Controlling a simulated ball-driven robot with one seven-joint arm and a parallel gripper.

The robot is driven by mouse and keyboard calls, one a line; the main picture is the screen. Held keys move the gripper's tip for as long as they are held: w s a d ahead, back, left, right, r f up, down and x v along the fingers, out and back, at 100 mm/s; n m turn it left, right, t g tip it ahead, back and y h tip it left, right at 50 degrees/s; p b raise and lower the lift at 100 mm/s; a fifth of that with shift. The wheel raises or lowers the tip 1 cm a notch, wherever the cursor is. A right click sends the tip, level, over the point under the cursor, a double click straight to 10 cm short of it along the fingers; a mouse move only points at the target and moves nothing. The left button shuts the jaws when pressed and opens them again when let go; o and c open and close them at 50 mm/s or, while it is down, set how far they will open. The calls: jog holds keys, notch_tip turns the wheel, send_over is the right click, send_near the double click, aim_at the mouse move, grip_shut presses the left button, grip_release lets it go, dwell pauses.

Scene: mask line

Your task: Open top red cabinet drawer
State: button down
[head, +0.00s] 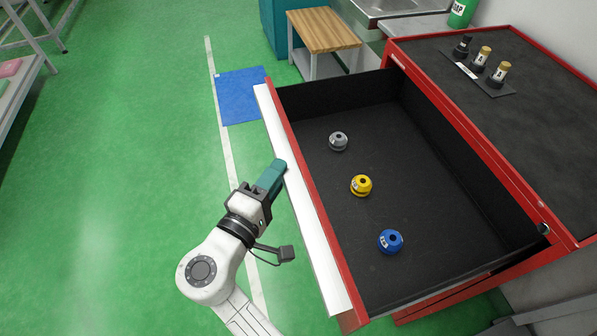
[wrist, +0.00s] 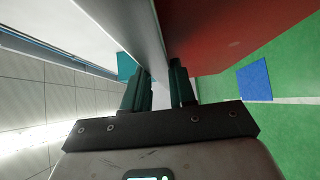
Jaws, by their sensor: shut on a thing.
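The top drawer (head: 330,220) of the red cabinet (head: 480,150) is pulled far out, and its black-lined inside shows. A long white handle strip (head: 310,240) runs along its red front. My gripper (head: 279,170) is at this strip, near the middle of the drawer front. In the wrist view my gripper (wrist: 160,85) has its two teal fingers on either side of the handle edge (wrist: 150,40), shut on it. The fingertips are partly hidden by the handle in the head view.
Inside the drawer lie a grey (head: 338,141), a yellow (head: 361,185) and a blue (head: 390,241) round piece. Small bottles stand on a black holder (head: 490,75) on the cabinet top. A wooden-topped stool (head: 324,30) stands behind the drawer. The green floor (head: 110,180) at left is clear.

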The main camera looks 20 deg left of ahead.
jog(key=shift+s+a+f, duration=0.4)
jog(key=shift+f, duration=0.1)
jog(key=c, duration=1.2)
grip_release()
jog(key=shift+c, duration=0.2)
jog(key=shift+o, duration=1.2)
jog(key=shift+r, duration=0.25)
jog(key=shift+a, duration=0.1)
jog(key=v, duration=1)
jog(key=shift+s+b, duration=0.3)
jog(key=shift+b, duration=0.1)
